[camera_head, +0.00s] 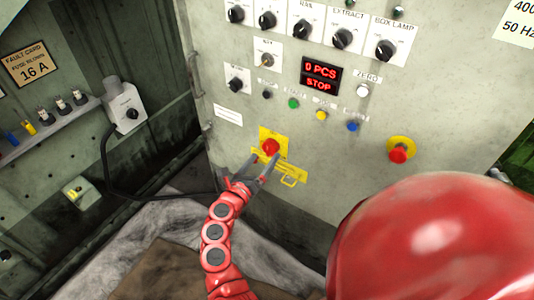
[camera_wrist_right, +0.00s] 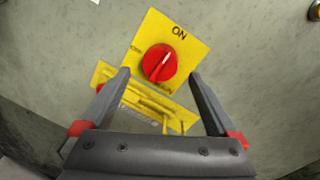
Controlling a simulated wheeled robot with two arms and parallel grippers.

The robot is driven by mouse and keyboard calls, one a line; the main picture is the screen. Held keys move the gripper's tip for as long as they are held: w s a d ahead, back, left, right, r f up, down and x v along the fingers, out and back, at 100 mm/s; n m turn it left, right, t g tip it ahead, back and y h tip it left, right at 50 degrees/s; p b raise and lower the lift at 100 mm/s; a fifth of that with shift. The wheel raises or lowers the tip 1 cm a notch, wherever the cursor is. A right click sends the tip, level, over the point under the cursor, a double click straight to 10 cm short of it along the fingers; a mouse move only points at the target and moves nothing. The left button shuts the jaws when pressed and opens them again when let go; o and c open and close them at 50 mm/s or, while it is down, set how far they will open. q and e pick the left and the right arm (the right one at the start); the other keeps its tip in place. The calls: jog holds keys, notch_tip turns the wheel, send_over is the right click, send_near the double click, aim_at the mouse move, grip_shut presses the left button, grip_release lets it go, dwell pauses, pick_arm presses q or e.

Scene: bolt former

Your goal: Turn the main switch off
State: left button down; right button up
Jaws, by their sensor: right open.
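The main switch is a red rotary knob (camera_head: 270,147) on a yellow plate (camera_head: 279,136), low on the grey-green panel. In the right wrist view the knob (camera_wrist_right: 160,63) carries a white pointer line, tilted slightly right of upright, towards the word ON at the plate's top. Other lettering on the plate is too small to read. My right gripper (camera_head: 265,168) is open, its two fingers below and to either side of the knob; in the right wrist view the gripper (camera_wrist_right: 158,82) shows nothing between its fingers touching the knob. My left gripper is not in view.
A yellow hasp-like bracket (camera_head: 289,180) sticks out just below the switch plate. A red button on a yellow base (camera_head: 399,153) is to the right. Rotary knobs, small coloured buttons and a display reading STOP (camera_head: 320,76) are above. A grey box with a cable (camera_head: 124,106) is at left.

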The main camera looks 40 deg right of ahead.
aim_at(268, 152)
jog(key=shift+x, duration=1.6)
jog(key=shift+s, duration=0.1)
jog(key=shift+c, duration=0.3)
jog(key=c, duration=1.3)
